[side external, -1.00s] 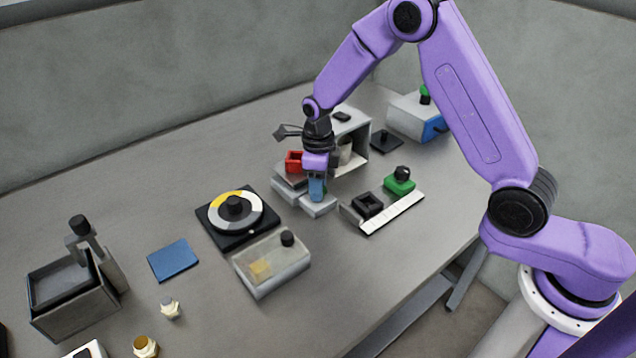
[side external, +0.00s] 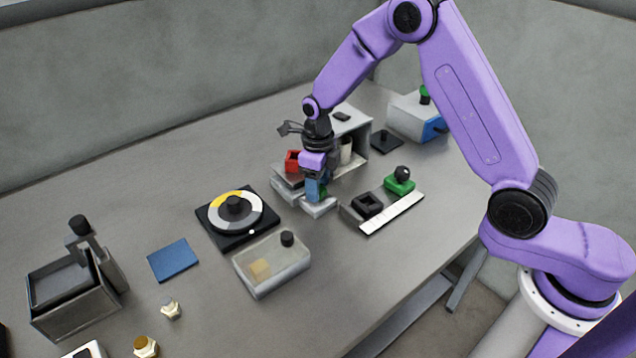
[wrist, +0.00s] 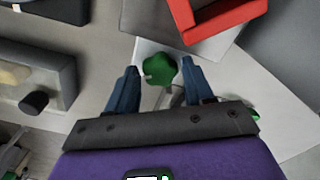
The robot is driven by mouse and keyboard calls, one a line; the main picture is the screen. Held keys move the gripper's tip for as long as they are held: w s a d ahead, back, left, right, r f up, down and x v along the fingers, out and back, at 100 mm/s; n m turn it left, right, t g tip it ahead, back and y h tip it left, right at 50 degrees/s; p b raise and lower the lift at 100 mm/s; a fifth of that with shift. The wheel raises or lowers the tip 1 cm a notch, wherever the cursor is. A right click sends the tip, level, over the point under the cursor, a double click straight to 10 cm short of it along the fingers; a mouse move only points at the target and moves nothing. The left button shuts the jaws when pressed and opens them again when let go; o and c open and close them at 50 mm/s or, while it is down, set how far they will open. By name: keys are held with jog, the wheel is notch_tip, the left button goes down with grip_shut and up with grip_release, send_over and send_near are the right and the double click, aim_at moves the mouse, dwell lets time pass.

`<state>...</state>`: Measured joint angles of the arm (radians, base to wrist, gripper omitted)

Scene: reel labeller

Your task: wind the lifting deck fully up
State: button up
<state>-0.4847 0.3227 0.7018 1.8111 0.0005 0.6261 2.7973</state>
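My gripper (side external: 316,196) points down over a low pale block (side external: 318,208) near the middle of the table. In the wrist view its two blue fingers (wrist: 160,70) are apart, with a green knob (wrist: 160,69) between their tips. I see gaps beside the knob, so the fingers do not appear closed on it. Stacked grey plates (side external: 284,186) stand beside the pale block, with a red open square frame (side external: 293,160) on top; these look like the lifting deck, though I cannot be sure. The gripper hides part of them and the deck's height is hard to judge.
A dial turntable (side external: 235,225) and a clear-lidded box (side external: 275,280) stand to the left. A strip (side external: 395,213) with a green-based knob (side external: 400,182) lies right; a grey shelf unit (side external: 358,150) stands close behind. A blue mat (side external: 173,260) lies far left.

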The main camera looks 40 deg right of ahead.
jog(key=shift+o, duration=0.5)
notch_tip(320, 180, up, 18)
jog(key=shift+f, duration=0.25)
dwell(0.3)
